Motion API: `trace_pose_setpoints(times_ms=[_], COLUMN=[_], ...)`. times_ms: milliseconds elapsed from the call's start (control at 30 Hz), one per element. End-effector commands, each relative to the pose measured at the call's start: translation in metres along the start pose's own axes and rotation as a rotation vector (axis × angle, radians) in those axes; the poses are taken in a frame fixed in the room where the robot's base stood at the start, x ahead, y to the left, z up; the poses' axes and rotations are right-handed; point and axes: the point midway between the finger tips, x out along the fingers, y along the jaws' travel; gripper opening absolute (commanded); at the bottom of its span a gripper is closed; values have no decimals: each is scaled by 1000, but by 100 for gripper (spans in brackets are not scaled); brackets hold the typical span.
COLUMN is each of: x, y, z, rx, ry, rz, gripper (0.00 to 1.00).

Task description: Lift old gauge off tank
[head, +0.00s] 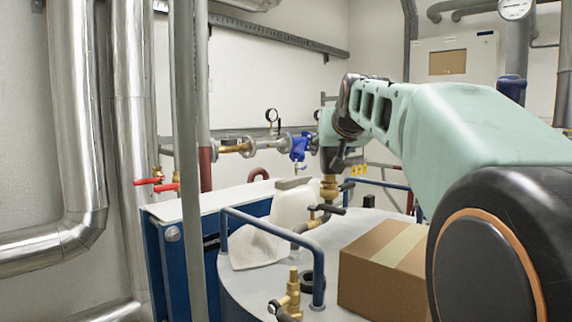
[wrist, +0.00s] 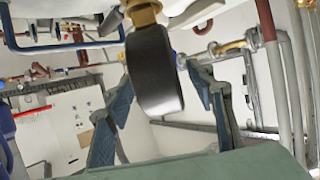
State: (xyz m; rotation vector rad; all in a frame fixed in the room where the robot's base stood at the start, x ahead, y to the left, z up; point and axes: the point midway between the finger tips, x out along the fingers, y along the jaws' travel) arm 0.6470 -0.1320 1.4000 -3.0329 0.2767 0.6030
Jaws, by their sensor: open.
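The old gauge, a dark round body seen edge-on, shows large in the wrist view (wrist: 153,82) above a brass fitting (wrist: 144,14); that view is upside down. In the head view the brass fitting (head: 329,188) stands on the grey tank (head: 235,280), with the gauge partly hidden by my gripper. My gripper (wrist: 163,80) is open, with one finger on each side of the gauge. Gaps seem to show beside it, but I cannot tell whether either finger touches. The gauge is upright on the fitting; its dial face is not visible.
A cardboard box (head: 385,268) sits on the tank to the right. Blue rails (head: 318,262), a black-handled valve (head: 318,215) and a brass valve (head: 292,292) rise from the tank. Pipes run behind.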

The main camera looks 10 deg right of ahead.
Motion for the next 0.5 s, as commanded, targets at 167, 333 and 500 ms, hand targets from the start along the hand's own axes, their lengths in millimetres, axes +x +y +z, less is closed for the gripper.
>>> trace_pose_setpoints(times_ms=[167, 333, 500], x=[3, 3, 3], y=[0, 1, 1], z=[5, 4, 4], rx=[0, 0, 0], ry=[-1, 0, 0], rz=[0, 1, 1], gripper=[50, 50, 31])
